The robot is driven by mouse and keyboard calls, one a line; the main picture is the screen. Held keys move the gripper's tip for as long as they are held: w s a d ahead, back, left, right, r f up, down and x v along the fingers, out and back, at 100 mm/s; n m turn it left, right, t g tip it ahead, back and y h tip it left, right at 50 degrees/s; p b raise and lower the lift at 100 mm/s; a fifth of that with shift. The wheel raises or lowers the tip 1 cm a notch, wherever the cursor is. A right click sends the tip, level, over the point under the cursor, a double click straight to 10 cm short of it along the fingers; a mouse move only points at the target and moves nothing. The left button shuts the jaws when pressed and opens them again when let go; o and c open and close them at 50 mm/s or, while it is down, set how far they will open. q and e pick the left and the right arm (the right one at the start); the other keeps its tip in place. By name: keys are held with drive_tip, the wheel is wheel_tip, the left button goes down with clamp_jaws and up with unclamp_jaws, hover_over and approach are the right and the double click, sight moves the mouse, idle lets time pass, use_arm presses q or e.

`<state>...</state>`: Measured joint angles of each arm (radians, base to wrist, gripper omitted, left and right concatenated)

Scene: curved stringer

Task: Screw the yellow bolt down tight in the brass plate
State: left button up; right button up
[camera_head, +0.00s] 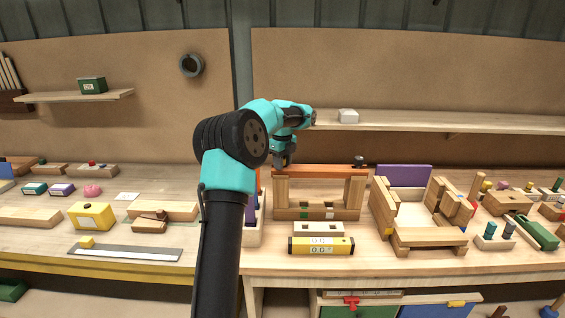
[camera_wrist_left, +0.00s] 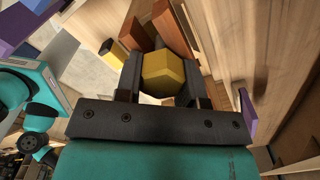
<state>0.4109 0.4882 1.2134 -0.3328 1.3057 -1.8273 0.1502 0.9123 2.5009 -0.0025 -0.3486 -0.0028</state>
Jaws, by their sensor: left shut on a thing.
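My left gripper (camera_head: 284,160) is lowered at the left end of a reddish-orange bar (camera_head: 325,171) that lies across two wooden posts. In the left wrist view my left gripper (camera_wrist_left: 160,78) is shut on the yellow bolt (camera_wrist_left: 162,70), whose six-sided head sits between the two dark fingers. The bolt's shank and tip are hidden, so I cannot tell how deep it sits. Orange-brown pieces (camera_wrist_left: 177,30) show just beyond the bolt. I cannot make out the brass plate for certain in either view. My right gripper is not in view.
A dark knob (camera_head: 358,161) stands on the bar's right end. A yellow level (camera_head: 321,246) lies in front of the wooden stand (camera_head: 317,213). A wooden cradle (camera_head: 428,241) with a purple panel (camera_head: 404,176) stands to the right. A shelf (camera_head: 440,122) runs behind.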

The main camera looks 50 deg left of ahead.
use_arm(q)
drive_tip(key=shift+f, duration=0.3)
